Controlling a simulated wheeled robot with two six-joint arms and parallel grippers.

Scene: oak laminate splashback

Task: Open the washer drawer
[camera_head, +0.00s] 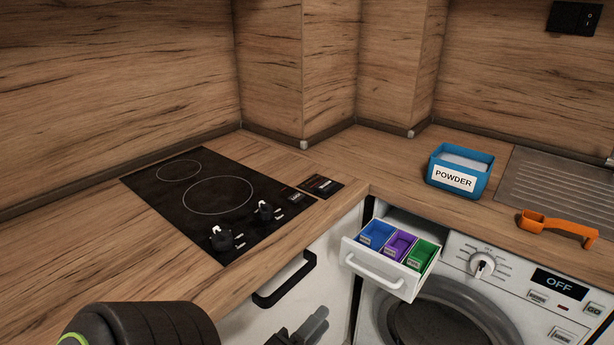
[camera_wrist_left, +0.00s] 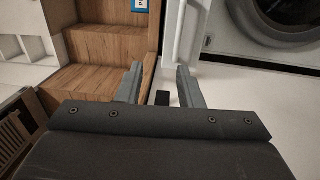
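The washer drawer (camera_head: 385,268) stands pulled out of the white washing machine (camera_head: 470,255). Its blue, purple and green compartments show, and a white bar handle (camera_head: 375,270) is on its front. My left gripper (camera_head: 308,328) is at the bottom of the head view, below and left of the drawer and apart from its handle. In the left wrist view, its two grey fingers (camera_wrist_left: 160,84) are spread with nothing between them. The washer's round door (camera_wrist_left: 285,20) shows at the upper right there. My right gripper is not in view.
A black cabinet handle (camera_head: 284,281) sits left of the drawer, near my left gripper. On the counter are a black hob (camera_head: 215,197), a blue powder box (camera_head: 460,170) and an orange scoop (camera_head: 558,227). A dial and an OFF display (camera_head: 558,284) are on the washer.

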